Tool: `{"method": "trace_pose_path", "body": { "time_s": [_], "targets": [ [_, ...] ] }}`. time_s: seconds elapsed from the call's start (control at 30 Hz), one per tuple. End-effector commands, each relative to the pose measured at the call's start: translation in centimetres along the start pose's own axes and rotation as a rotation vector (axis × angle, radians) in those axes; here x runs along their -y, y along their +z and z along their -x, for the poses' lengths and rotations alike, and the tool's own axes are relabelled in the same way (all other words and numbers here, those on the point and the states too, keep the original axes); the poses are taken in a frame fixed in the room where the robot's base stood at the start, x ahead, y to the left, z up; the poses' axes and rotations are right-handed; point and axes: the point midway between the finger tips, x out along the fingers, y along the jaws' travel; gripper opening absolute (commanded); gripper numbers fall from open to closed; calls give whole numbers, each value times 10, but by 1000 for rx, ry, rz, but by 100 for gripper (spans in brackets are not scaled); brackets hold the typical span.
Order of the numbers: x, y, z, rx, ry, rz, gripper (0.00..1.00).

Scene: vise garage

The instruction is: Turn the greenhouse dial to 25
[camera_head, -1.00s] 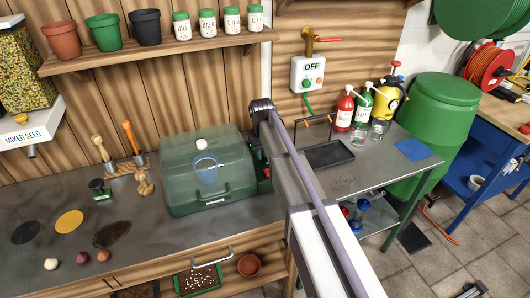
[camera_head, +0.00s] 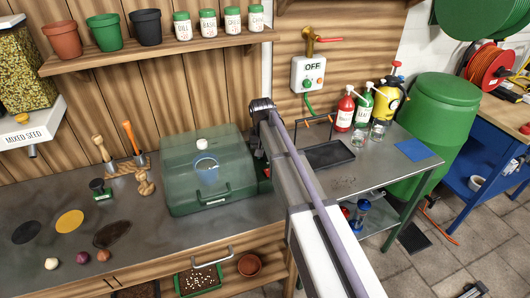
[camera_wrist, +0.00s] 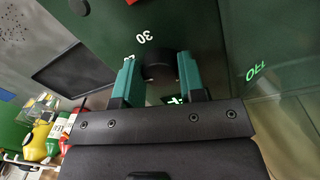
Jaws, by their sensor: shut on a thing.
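The greenhouse (camera_head: 225,187), a box with a clear green lid and dark green base, stands shut on the bench in the head view. In the wrist view my gripper (camera_wrist: 158,72) has its teal fingers on either side of the round black dial (camera_wrist: 158,65), closed on it. The dial sits on the greenhouse's dark green panel (camera_wrist: 205,30). A white "30" (camera_wrist: 144,38) is printed beside the dial, seen upside down. Glowing green characters (camera_wrist: 257,71) show at the right, too skewed to read surely. The dial's pointer is hidden. My arm hides the dial in the head view.
A black tray (camera_head: 328,154) lies on the metal side table, with red and green bottles (camera_head: 345,108) behind it. An OFF switch box (camera_head: 309,75) hangs on the wall above. A stamp (camera_head: 100,189) and wooden tools stand left of the greenhouse.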

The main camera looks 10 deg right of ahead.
Motion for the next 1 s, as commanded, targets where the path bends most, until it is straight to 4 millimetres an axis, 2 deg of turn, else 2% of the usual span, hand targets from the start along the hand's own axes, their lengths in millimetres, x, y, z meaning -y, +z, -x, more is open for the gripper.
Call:
{"method": "trace_pose_path", "body": {
  "time_s": [0.03, 0.27, 0.57, 0.67, 0.77, 1.0],
  "targets": [
    [0, 0, 0, 1, 0, 0, 40],
    [0, 0, 0, 0, 0, 0, 62],
    [0, 0, 4, 0, 0, 1, 62],
    [0, 0, 17, 0, 0, 1, 62],
    [-1, 0, 38, 0, 0, 1, 62],
    [-1, 0, 97, 0, 0, 0, 62]
  ]
}}
